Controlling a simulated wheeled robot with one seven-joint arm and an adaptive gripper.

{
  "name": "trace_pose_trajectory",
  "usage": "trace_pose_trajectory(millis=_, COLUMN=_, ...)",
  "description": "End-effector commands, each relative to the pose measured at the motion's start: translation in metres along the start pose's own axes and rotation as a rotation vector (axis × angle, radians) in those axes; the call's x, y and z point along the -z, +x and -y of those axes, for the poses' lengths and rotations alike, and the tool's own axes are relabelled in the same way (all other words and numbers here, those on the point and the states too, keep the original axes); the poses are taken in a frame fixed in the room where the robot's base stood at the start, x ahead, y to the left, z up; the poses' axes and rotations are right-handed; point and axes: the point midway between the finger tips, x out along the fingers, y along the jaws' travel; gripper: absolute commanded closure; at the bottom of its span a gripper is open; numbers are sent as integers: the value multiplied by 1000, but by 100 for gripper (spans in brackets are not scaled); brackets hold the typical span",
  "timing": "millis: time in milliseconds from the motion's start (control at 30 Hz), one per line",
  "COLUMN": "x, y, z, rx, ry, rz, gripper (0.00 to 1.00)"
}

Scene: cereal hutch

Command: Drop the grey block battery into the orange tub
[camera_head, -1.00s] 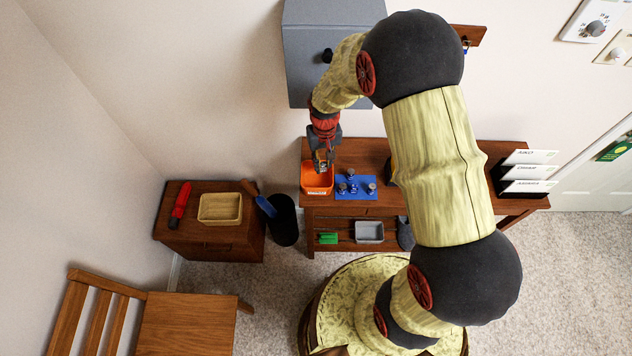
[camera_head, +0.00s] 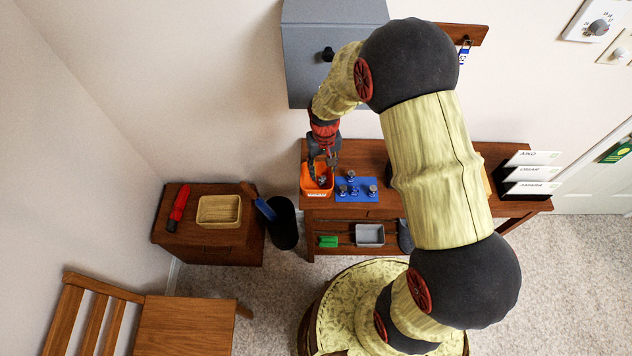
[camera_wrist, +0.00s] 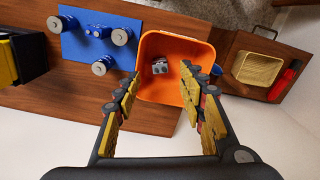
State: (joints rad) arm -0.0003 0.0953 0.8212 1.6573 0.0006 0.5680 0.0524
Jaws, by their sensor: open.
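The orange tub (camera_head: 316,192) stands on the left end of the brown table. It also shows in the wrist view (camera_wrist: 178,45). The small grey block battery (camera_wrist: 160,67) lies on the tub's floor in the wrist view, and it shows in the tub in the head view (camera_head: 322,181). My gripper (camera_wrist: 162,92) is open and empty. Its fingers are spread apart above the tub's near rim, and nothing is between them. In the head view my gripper (camera_head: 322,168) hangs over the back of the tub.
A blue mat (camera_head: 344,195) with several round-topped metal cells lies right of the tub. A side table (camera_head: 205,242) with a beige basket (camera_head: 218,211) and a red tool (camera_head: 180,203) stands to the left. A black bin (camera_head: 284,226) stands between the tables.

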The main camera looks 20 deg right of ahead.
Motion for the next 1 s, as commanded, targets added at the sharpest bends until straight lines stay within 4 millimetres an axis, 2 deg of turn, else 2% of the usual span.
trace_pose_trajectory(millis=200, x=0, y=-1, z=0, rx=0, ry=0, rz=0, gripper=60)
trace_pose_trajectory(millis=333, x=1, y=-10, z=0, rx=0, ry=0, rz=-2, gripper=60)
trace_pose_trajectory(millis=800, x=1, y=-96, z=0, rx=0, ry=0, rz=-3, gripper=60)
trace_pose_trajectory(millis=1000, x=0, y=-116, z=0, rx=0, ry=0, rz=0, gripper=60)
